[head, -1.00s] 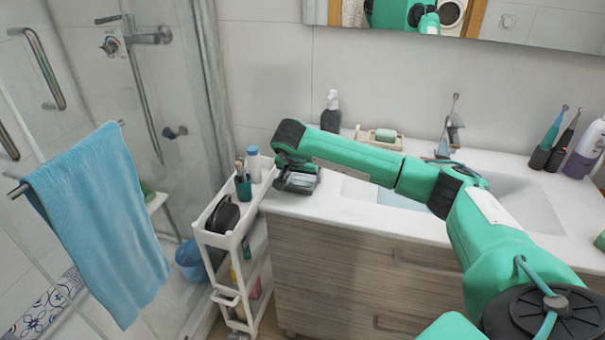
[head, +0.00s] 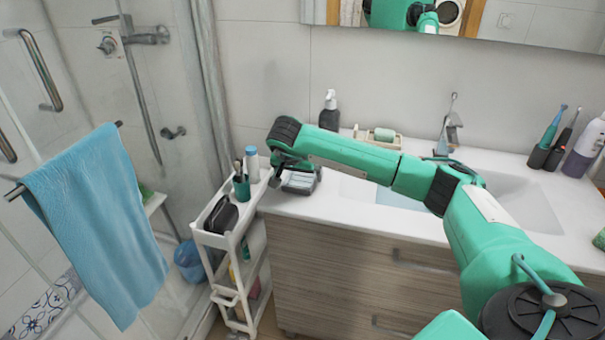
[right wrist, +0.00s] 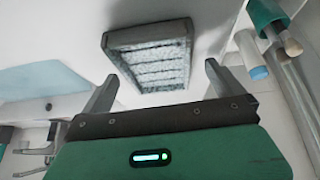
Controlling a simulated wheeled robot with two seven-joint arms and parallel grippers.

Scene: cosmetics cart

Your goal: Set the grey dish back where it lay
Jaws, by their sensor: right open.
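The grey dish (right wrist: 148,54) is rectangular with a ribbed, speckled inside. It lies on the white counter in the right wrist view. In the head view the dish (head: 301,181) sits at the counter's left end, partly hidden by my right gripper (head: 284,174). In the right wrist view the right gripper (right wrist: 159,70) is open, its two fingers spread on either side of the dish's near end. The dish appears free of the fingers; whether either touches it I cannot tell. My left gripper is not in view.
A white cart (head: 228,236) with a teal cup (head: 242,187) of brushes and a blue-capped bottle (head: 252,163) stands left of the counter. A dark soap bottle (head: 330,112) and a tray with green soap (head: 384,134) are at the back. The sink (head: 520,198) is right.

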